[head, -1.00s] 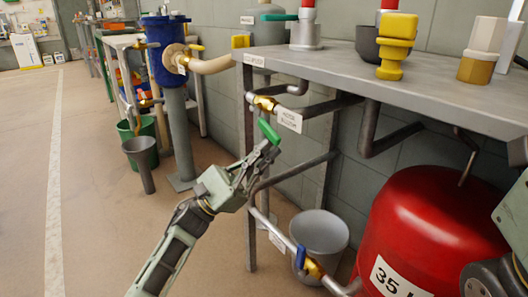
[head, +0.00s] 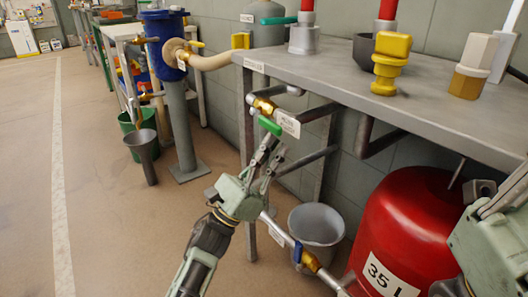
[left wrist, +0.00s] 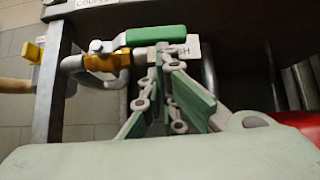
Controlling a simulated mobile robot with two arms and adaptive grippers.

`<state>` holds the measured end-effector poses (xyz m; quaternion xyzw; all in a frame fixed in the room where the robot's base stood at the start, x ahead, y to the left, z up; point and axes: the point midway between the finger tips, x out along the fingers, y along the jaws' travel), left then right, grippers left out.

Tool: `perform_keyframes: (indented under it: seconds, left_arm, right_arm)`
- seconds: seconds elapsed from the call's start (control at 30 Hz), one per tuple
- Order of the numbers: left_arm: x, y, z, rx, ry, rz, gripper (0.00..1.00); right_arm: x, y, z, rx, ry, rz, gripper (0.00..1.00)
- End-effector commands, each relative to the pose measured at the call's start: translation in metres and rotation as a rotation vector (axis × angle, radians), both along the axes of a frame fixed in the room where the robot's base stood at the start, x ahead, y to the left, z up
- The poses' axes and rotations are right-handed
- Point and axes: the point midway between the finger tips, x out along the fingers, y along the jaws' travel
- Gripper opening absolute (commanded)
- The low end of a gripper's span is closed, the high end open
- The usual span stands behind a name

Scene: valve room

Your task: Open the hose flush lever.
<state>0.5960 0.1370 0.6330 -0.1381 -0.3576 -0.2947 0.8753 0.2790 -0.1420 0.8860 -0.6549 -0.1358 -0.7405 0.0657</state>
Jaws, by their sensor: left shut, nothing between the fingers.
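The hose flush lever is a green handle (head: 269,126) on a brass valve (head: 263,105), in the pipe under the grey bench, beside a white label plate (head: 287,122). The handle slopes down to the right. My left gripper (head: 271,145) is shut and empty, its fingertips just below the handle. In the left wrist view, the handle (left wrist: 155,36) lies nearly level across the fingertips (left wrist: 160,52), touching or very close; I cannot tell which. The brass valve (left wrist: 101,63) is left of them. Part of my right arm shows at the right edge, but its fingers do not.
The grey bench (head: 340,83) overhangs the valve and carries yellow and red fittings. A blue-handled valve (head: 308,260) and a grey bucket (head: 316,225) stand below. A red tank (head: 410,235) is at right. The floor at left is open.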

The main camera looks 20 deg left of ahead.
Motion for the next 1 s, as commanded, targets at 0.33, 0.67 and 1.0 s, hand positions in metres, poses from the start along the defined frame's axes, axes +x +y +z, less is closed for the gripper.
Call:
perform_keyframes:
  seconds: [0.33,0.67,1.0]
  left_arm:
    - [-0.027,0.021,-0.037,0.0,0.006,0.002,0.0]
    - [-0.062,0.045,-0.078,-0.001,0.003,0.001,0.0]
    - [-0.069,0.05,-0.085,0.0,0.0,0.0,0.0]
  right_arm:
    - [0.0,0.0,0.0,0.0,-0.001,0.0,0.0]
    - [0.0,0.0,0.0,0.0,-0.001,0.0,0.0]
    - [0.0,0.0,0.0,0.0,-0.001,0.0,0.0]
